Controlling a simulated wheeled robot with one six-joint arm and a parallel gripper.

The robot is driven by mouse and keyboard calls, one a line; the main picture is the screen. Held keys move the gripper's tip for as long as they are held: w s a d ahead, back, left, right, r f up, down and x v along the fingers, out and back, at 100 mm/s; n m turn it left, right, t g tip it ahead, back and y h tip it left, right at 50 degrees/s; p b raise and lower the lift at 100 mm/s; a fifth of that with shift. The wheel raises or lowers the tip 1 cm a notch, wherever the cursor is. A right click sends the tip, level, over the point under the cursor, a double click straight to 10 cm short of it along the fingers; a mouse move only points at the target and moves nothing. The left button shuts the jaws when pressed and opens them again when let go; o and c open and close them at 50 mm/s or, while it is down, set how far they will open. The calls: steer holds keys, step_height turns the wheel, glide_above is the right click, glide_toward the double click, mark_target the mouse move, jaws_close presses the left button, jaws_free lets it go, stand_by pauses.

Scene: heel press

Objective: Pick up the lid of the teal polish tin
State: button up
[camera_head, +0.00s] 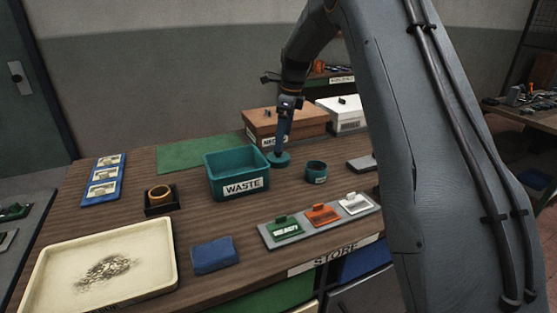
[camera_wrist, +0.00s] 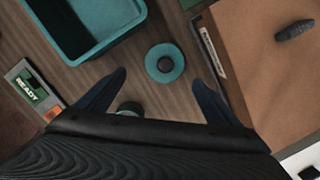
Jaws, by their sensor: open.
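The teal lid (camera_head: 279,160) lies flat on the wooden table, right of the waste bin. It is a round disc with a dark knob, and it shows whole in the wrist view (camera_wrist: 154,72). The teal polish tin (camera_head: 317,174) stands to the right of the lid in the head view. In the wrist view the tin (camera_wrist: 130,107) is partly hidden by my gripper body. My gripper (camera_head: 280,152) points down at the lid. In the wrist view my gripper (camera_wrist: 160,77) is open and empty, its fingers on either side of the knob's line. I cannot tell the exact height gap.
The teal waste bin (camera_head: 238,186) stands close left of the lid. A brown box (camera_head: 285,126) and a white box (camera_head: 345,115) stand behind. Ready, orange and white tags sit on a grey strip (camera_head: 318,224) in front. A cream tray (camera_head: 60,262) is front left.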

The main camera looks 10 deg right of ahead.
mark_target(278, 156)
steer(key=shift+w+m, duration=0.5)
steer(key=shift+w, duration=0.05)
steer(key=shift+w+f, duration=0.15)
steer(key=shift+f, duration=0.05)
steer(key=shift+w+a+f+p, duration=0.1)
steer(key=shift+a+f+p, duration=0.15)
steer(key=shift+f+p, duration=0.65)
steer(key=shift+w+a+f+p, duration=0.15)
steer(key=shift+a+f, duration=0.1)
steer(key=shift+f, duration=1.25)
steer(key=shift+a+f+p, duration=0.25)
steer(key=shift+f+p, duration=0.3)
steer(key=shift+f, duration=0.65)
steer(key=c, duration=0.8)
